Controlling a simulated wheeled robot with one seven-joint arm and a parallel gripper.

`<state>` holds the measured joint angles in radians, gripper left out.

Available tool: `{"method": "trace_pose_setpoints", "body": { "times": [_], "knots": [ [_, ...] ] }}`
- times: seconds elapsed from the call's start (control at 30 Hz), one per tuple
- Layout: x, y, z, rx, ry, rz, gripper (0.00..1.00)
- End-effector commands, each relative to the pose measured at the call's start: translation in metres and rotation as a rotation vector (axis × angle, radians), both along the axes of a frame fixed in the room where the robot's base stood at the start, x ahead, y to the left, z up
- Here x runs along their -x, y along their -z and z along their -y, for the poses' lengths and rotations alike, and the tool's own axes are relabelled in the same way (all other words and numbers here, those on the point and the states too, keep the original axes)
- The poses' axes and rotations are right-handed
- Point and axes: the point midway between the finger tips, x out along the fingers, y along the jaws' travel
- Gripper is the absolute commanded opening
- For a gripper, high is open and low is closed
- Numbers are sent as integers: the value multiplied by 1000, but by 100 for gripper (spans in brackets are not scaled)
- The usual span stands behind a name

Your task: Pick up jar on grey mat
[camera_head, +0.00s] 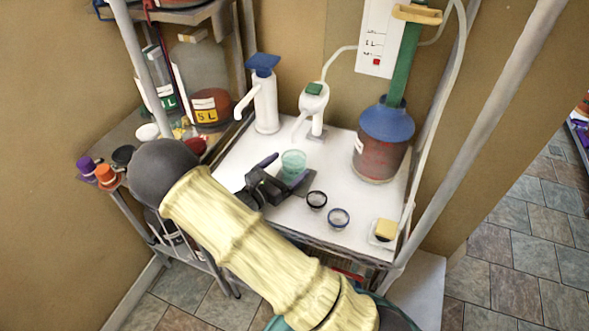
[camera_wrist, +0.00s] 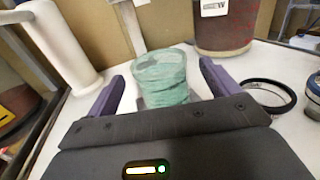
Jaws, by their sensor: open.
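The jar is a small translucent teal jar (camera_head: 293,163) with ribbed sides, standing upright on the white table. In the wrist view the jar (camera_wrist: 163,80) stands between and just beyond my gripper's two purple-tipped fingers. A small part of the grey mat (camera_head: 310,180) shows under and beside the jar. My gripper (camera_head: 287,168) is open, with one finger on each side of the jar. In the wrist view my gripper (camera_wrist: 162,82) shows a gap on both sides of the jar. Contact cannot be made out.
Two small dark-rimmed round items, one (camera_head: 317,200) close to my gripper and another (camera_head: 339,218), lie to the right. A white pump bottle (camera_head: 265,105), a white tap-like device (camera_head: 313,110) and a red-brown bucket with blue top (camera_head: 380,145) stand behind. A sponge (camera_head: 386,229) lies front right.

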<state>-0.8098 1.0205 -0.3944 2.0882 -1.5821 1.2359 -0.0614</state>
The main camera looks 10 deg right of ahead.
Motion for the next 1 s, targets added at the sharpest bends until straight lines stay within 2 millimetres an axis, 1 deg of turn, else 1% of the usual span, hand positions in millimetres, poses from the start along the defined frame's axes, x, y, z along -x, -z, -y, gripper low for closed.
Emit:
{"method": "trace_pose_setpoints", "body": {
  "times": [0.03, 0.1, 0.23, 0.8, 0.97, 1.0],
  "knots": [
    [-5, -3, 8, 1, 5, 1, 88],
    [-12, -2, 17, 1, 5, -2, 88],
    [-20, 0, 28, 0, 3, 0, 88],
    [-22, 1, 29, 0, 1, 0, 88],
    [-22, 1, 29, 0, 1, 0, 56],
    [-22, 1, 29, 0, 1, 0, 48]
  ]
}}
